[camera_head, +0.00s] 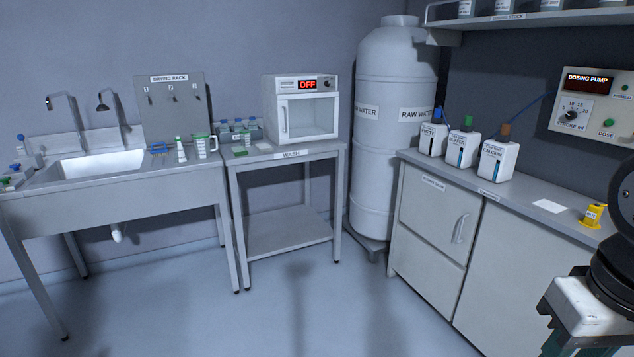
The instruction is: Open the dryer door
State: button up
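The dryer is a white box-shaped cabinet (300,108) on the small steel table against the back wall. Its front panel has a red display reading OFF and a dark knob. Its door (313,116) has a pale window and a thin upright handle (284,116) at the left edge. The door looks closed. Part of my arm shows at the lower right, with a dark joint and a white block that looks like the body of my gripper (572,338). The fingertips are cut off by the frame edge, far from the dryer.
A sink bench (110,205) with a drying rack stands left of the dryer's table (290,159). A large raw water tank (392,130) stands right of it. Cabinets (435,222) with several bottles on top line the right side. The floor (270,315) in front is clear.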

aim_at(283, 103)
jog(key=u, duration=0.15)
jog(key=i, duration=2.05)
jog(key=u, duration=0.2)
jog(key=i, duration=1.8)
jog(key=u, duration=0.05)
